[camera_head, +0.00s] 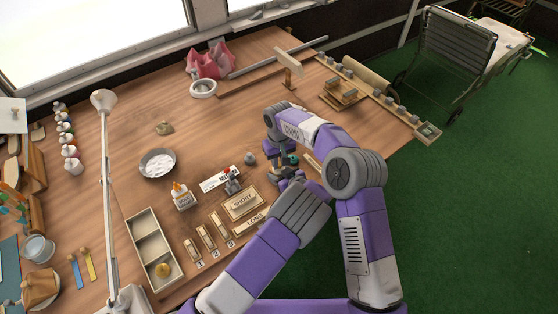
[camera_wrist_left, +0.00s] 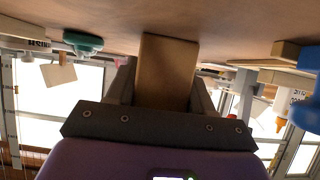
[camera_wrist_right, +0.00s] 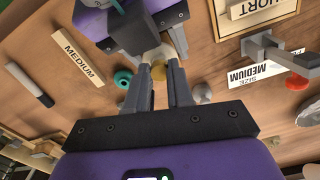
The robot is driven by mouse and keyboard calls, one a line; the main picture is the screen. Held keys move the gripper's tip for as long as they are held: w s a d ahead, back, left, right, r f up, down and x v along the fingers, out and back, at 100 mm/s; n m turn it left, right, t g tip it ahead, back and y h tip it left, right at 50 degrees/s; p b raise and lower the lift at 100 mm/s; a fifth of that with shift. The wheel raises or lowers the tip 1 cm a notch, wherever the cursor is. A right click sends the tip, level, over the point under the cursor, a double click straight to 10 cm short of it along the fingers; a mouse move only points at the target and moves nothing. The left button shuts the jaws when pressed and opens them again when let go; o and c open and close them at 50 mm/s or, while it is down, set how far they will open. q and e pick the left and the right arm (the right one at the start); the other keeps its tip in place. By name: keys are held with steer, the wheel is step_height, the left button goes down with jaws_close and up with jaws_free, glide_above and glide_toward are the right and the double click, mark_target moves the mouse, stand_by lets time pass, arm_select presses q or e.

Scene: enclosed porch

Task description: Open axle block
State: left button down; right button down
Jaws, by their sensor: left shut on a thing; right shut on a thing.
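My left gripper (camera_wrist_left: 160,85) is shut on a plain brown wooden block (camera_wrist_left: 168,62), which stands out between its fingers. In the head view the two grippers meet near the table's middle, and my arms hide most of the block. In the right wrist view my left gripper (camera_wrist_right: 152,38) is just beyond my right gripper (camera_wrist_right: 155,85). The right fingers are shut on a small pale piece with a yellowish round part (camera_wrist_right: 158,66), close against the left fingers. I cannot tell whether this piece is part of the block or whether the block is open.
A teal round part (camera_wrist_right: 122,78) lies close by. A size card (camera_head: 219,180), a grey stand with a red knob (camera_wrist_right: 297,81), SHORT (camera_head: 243,203) and LONG (camera_head: 255,220) plates and a glue bottle (camera_head: 182,197) are to the left.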

steer(key=shift+r, duration=0.2)
steer(key=shift+r, duration=0.9)
steer(key=shift+r, duration=2)
arm_select(q)
jaws_free()
steer(key=shift+s+d+r+p, duration=0.45)
steer(key=shift+s+r+p, duration=0.15)
steer(key=shift+r+p, duration=0.15)
steer(key=shift+s+d+r+p, duration=0.4)
steer(key=shift+s+r+p, duration=0.15)
steer(key=shift+r+p, duration=0.15)
steer(key=shift+s+d+r+p, duration=0.45)
steer(key=shift+s+r+p, duration=0.2)
steer(key=shift+r, duration=0.15)
steer(key=shift+d, duration=0.1)
arm_select(e)
step_height(320, 180, up, 4)
steer(key=shift+r, duration=0.1)
